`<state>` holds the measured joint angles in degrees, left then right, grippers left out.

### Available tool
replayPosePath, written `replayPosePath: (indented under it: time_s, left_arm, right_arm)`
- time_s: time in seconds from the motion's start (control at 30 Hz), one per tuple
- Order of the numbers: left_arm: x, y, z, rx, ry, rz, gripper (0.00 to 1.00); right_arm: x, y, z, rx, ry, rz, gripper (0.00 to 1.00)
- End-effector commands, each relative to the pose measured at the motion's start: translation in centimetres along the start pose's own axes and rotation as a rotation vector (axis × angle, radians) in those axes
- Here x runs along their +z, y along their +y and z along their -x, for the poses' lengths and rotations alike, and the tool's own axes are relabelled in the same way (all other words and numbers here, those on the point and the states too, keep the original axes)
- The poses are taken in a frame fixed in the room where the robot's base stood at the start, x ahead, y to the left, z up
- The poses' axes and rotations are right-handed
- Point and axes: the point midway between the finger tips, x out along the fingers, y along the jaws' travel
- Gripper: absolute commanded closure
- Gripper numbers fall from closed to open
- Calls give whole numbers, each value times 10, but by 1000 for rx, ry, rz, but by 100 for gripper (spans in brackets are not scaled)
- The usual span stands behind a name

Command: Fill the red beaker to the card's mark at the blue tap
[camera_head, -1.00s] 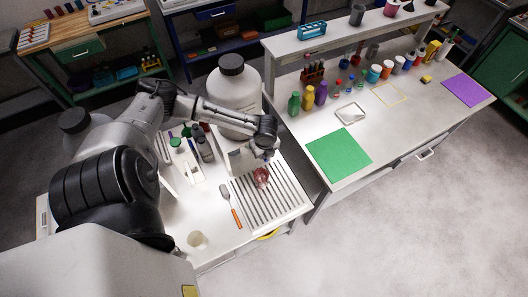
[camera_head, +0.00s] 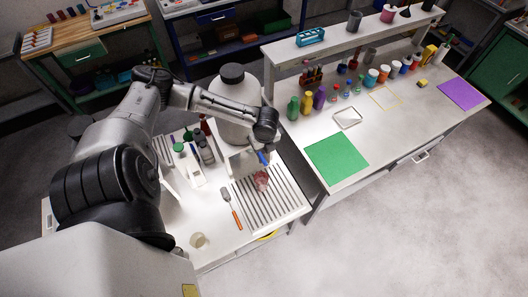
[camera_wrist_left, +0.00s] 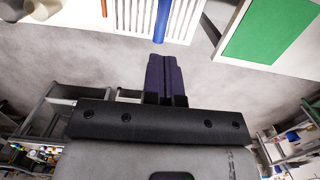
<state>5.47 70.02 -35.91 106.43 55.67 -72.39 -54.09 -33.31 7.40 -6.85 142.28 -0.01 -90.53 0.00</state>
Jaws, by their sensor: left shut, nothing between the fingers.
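The red beaker (camera_head: 262,180) stands on the striped drain rack (camera_head: 285,195), just below a blue tap handle (camera_head: 263,157) in front of a big white jug (camera_head: 232,105). A blue bar, apparently the tap handle (camera_wrist_left: 161,20), shows at the top of the left wrist view. My left gripper (camera_wrist_left: 165,62) is shut and empty, its fingertips a little short of that bar in the picture. In the head view the left wrist is above the tap and hides the fingers. The beaker's liquid level and the card's mark cannot be made out. My right gripper is not in view.
An orange-handled tool (camera_head: 233,210) lies left of the rack. A small pale cup (camera_head: 198,240) stands near the front edge. Bottles (camera_head: 204,147) crowd left of the jug. The right-hand bench holds a green mat (camera_head: 336,158), a metal tray (camera_head: 347,117) and several bottles.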

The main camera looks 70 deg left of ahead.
Motion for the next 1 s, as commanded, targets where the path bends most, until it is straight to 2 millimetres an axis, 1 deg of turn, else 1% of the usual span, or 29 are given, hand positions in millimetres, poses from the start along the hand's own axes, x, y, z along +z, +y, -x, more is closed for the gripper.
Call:
replayPosePath:
  time_s: [0.03, 0.2, 0.4, 0.6, 1.0]
  left_arm:
    - [2, -1, 8, -4, -3, -2, 100]
    - [4, 0, 36, -3, -2, -2, 100]
    - [5, 0, 56, 0, -1, 1, 100]
    - [5, 0, 63, -1, 0, 0, 100]
    - [6, 0, 63, 0, 0, 0, 100]
  right_arm:
    - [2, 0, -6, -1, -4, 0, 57]
    - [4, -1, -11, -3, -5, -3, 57]
    - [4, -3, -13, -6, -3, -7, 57]
    - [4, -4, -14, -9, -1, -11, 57]
    - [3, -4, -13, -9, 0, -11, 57]
